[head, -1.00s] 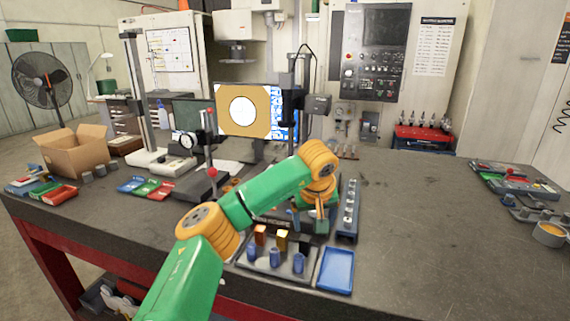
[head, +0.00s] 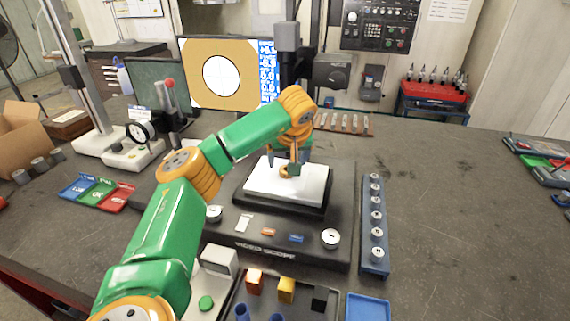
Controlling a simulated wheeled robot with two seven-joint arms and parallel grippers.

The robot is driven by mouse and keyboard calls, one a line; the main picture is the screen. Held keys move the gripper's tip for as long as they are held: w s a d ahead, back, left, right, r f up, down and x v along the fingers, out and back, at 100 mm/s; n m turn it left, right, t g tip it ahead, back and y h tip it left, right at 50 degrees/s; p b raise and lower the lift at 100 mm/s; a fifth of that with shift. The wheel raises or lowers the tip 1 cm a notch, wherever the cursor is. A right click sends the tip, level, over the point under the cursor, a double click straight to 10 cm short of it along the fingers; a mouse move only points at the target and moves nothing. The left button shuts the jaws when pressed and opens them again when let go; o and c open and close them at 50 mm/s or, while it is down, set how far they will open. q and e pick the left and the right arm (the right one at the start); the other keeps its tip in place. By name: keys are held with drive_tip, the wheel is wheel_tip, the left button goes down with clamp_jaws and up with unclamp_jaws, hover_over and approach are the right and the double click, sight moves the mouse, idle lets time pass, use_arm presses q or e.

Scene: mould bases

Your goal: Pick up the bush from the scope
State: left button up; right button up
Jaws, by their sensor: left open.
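The video scope (head: 283,245) stands on the dark bench with a white stage plate (head: 262,186) on top. My left gripper (head: 290,170) reaches over the stage from the left and is open, with its tips low over the plate. A small orange piece shows at the fingertips. I cannot tell whether it is the bush or part of the gripper, and the bush is not clearly seen. The scope's monitor (head: 222,75) shows a white disc with cross lines on a tan field. My right gripper is not in view.
A blue rail (head: 375,226) with several round pieces stands right of the scope. In front are a dark holder with orange, yellow and black blocks (head: 286,290) and a blue tray (head: 368,308). A dial gauge stand (head: 135,150) is at left. The bench's right side is mostly clear.

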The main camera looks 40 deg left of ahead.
use_arm(q)
drive_tip(key=shift+d+f+p, duration=0.1)
drive_tip(key=shift+f+p, duration=0.35)
drive_tip(key=shift+p, duration=0.05)
drive_tip(key=x, duration=0.3)
drive_tip(key=shift+w+f, duration=0.1)
drive_tip(key=shift+f, duration=0.05)
drive_tip(key=shift+w+a+f, duration=0.1)
drive_tip(key=shift+a, duration=0.2)
drive_tip(key=shift+d+r, duration=0.2)
drive_tip(key=shift+d, duration=0.05)
drive_tip(key=c, duration=1)
clamp_jaws()
drive_tip(key=shift+a, duration=0.1)
